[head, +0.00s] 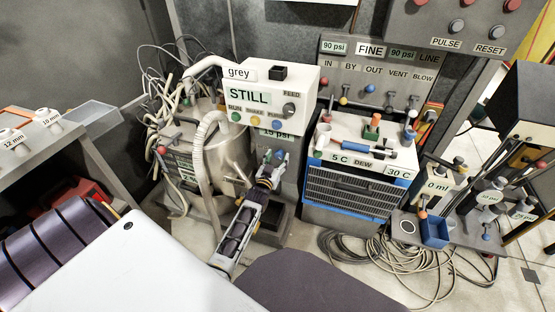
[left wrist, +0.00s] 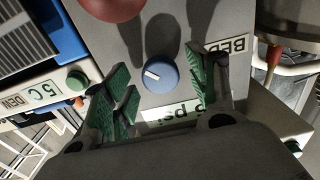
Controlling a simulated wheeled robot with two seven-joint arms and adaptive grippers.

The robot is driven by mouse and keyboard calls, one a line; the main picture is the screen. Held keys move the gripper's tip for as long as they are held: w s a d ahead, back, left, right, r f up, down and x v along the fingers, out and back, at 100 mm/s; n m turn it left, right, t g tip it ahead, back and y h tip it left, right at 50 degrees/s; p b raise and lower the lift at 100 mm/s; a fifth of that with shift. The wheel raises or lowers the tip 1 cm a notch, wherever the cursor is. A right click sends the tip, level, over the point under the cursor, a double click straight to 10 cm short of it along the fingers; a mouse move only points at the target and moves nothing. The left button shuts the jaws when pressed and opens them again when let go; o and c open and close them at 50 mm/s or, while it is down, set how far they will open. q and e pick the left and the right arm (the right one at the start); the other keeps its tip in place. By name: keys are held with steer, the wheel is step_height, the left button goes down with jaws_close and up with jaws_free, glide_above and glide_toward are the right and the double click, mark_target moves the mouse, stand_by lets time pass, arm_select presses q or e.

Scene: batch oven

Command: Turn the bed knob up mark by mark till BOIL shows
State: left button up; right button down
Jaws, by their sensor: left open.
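The bed knob (left wrist: 160,75) is round and blue with a white pointer line. In the left wrist view it sits on a grey panel beside an upside-down BED label (left wrist: 226,48). A psi label (left wrist: 170,114), partly covered by a finger, lies close to it. My left gripper (left wrist: 162,90) is open, with its green-padded fingers either side of the knob and a gap showing at each side. In the head view the left gripper (head: 272,166) is in front of the grey column below a white box, whose display (head: 248,94) reads STILL. My right gripper is out of view.
A hose and steel vessel (head: 225,150) stand left of the column. A blue-edged chiller (head: 355,190) labelled 5 C and 30 C stands to the right. A red ball-shaped part (left wrist: 112,6) juts out near the knob. Loose cables (head: 400,265) lie on the floor.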

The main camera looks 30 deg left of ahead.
arm_select(q)
steer(key=c, duration=1)
steer(key=shift+c, duration=0.2)
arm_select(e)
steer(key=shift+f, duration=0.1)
arm_select(q)
steer(key=shift+m+p, duration=0.55)
steer(key=shift+m, duration=0.15)
steer(key=shift+r+m+p, duration=0.1)
steer(key=shift+m+p, duration=0.35)
steer(key=shift+m, duration=0.15)
steer(key=shift+m+p, duration=0.45)
steer(key=shift+m, duration=0.35)
steer(key=shift+m+p, duration=0.35)
steer(key=shift+m, duration=2.05)
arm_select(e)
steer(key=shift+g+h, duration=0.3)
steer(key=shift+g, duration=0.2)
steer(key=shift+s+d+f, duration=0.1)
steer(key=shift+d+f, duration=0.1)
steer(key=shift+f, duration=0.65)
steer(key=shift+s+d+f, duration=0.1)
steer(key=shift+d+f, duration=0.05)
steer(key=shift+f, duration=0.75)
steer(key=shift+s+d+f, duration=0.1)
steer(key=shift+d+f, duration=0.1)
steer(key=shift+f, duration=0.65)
